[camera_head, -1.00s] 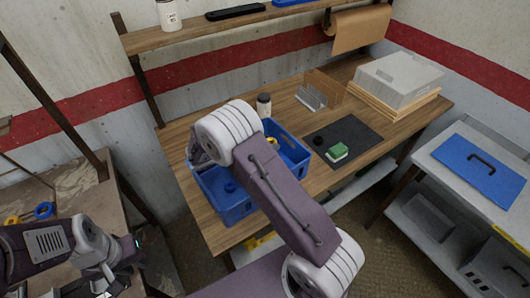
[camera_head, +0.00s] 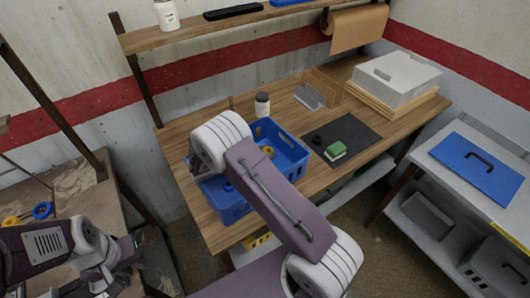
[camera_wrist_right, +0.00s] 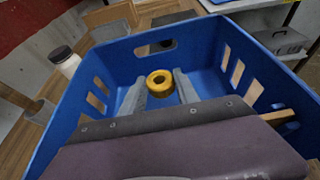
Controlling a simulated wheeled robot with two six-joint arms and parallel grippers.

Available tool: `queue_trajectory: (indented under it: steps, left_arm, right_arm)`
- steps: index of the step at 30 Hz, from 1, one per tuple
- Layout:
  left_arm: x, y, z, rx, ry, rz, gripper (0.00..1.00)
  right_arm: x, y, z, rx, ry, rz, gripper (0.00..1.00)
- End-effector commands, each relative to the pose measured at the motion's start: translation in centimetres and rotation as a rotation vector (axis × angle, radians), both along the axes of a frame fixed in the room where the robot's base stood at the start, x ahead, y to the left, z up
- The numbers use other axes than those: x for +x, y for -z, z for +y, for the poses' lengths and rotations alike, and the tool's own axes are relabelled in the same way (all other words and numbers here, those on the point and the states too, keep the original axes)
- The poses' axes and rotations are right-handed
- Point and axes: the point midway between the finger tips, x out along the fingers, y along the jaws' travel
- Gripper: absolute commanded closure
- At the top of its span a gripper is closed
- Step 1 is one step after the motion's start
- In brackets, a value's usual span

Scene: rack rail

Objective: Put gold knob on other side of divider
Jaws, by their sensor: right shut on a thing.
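The gold knob (camera_wrist_right: 159,83), a short ring with a dark hole, sits between the two grey fingers of my right gripper (camera_wrist_right: 160,90) in the right wrist view. The gripper is shut on it, inside or just above the blue bin (camera_wrist_right: 107,62). In the head view the gold knob (camera_head: 268,151) shows over the right part of the blue bin (camera_head: 290,155), right of my arm. My right arm hides the bin's middle, so I cannot make out the divider. A blue knob (camera_head: 228,187) is in the bin's left part. My left gripper (camera_head: 134,243) is at lower left, away from the bin; its fingers are unclear.
A white bottle (camera_head: 262,104) stands behind the bin. A dark mat (camera_head: 358,134) with a green block (camera_head: 336,150) and a black knob (camera_head: 317,138) lies to the right. A grey box (camera_head: 398,78) stands at the back right. A shelf (camera_head: 215,32) runs above.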

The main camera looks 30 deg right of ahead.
Motion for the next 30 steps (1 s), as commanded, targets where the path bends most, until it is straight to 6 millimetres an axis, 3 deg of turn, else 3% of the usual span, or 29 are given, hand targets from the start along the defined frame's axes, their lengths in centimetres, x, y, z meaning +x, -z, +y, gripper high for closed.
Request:
queue_trajectory:
  steps: [4, 5, 7, 30]
  left_arm:
    - [0.0, 0.27, 0.0, 0.0, 0.0, 0.0, 0.78]
    - [0.0, 0.27, 0.0, 0.0, 0.0, 0.0, 0.78]
    - [0.0, 0.29, 0.0, 0.0, 0.0, 0.0, 0.78]
    - [0.0, 0.36, 0.0, 0.0, 0.0, 0.0, 0.78]
  right_arm:
    - [-0.22, 0.85, 0.03, 0.008, 0.001, 0.009, 1.0]
    - [-0.24, 0.89, 0.03, 0.008, 0.001, 0.01, 0.6]
    - [-0.28, 0.96, 0.04, 0.008, 0.001, 0.012, 0.41]
    - [-0.41, 1.15, 0.06, 0.009, 0.002, 0.014, 0.41]
